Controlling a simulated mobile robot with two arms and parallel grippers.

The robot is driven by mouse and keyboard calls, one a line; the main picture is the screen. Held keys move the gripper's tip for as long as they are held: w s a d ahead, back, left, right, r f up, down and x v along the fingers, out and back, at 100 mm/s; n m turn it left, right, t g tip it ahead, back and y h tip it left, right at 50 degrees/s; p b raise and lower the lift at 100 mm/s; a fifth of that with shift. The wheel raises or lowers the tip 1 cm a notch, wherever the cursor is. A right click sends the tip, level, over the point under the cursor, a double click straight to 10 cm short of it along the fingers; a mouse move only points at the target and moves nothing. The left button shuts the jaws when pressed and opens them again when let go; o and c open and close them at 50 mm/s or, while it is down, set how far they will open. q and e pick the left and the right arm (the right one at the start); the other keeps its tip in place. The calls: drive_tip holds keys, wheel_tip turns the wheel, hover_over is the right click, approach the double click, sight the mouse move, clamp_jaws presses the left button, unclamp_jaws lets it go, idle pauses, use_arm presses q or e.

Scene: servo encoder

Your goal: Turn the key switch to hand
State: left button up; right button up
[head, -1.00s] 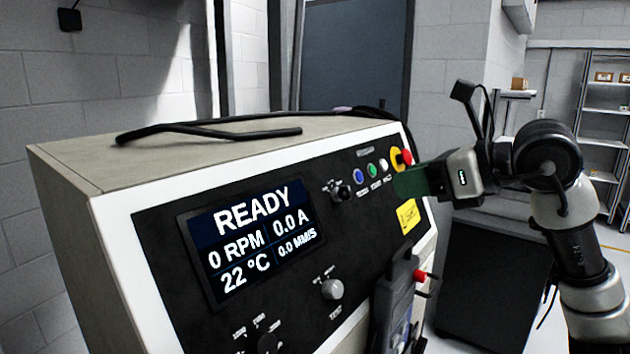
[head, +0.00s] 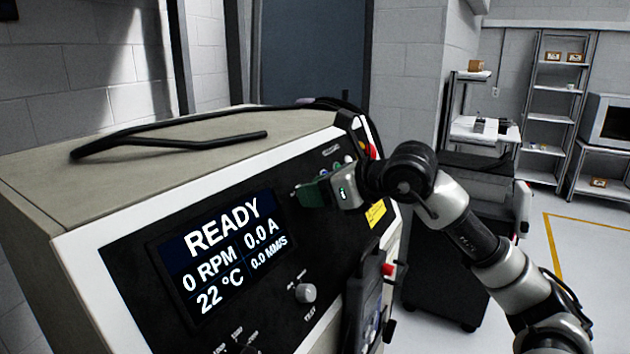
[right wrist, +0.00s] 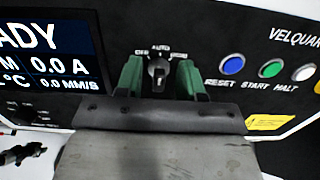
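The key switch (right wrist: 158,70) shows in the right wrist view as a round metal face with a dark, roughly upright key under the AUTO label, with OFF to its left and a blurred label to its right. In the head view it is hidden behind my gripper. My right gripper (head: 301,196) is at the panel, just right of the display. In the wrist view the green fingers of the right gripper (right wrist: 159,82) are apart, one on each side of the switch. A gap shows around the key. My left gripper is not in view.
The display (head: 222,252) reads READY and 0 RPM. The blue RESET (right wrist: 232,64), green START (right wrist: 270,68) and HALT buttons sit right of the switch. A knob marked TEST (head: 305,293) and a hanging pendant (head: 362,305) are lower. A black cable lies on the cabinet top.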

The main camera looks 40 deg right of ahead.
drive_tip(key=shift+w+a+f, duration=0.1)
drive_tip(key=shift+w, duration=0.1)
clamp_jaws()
idle(0.3)
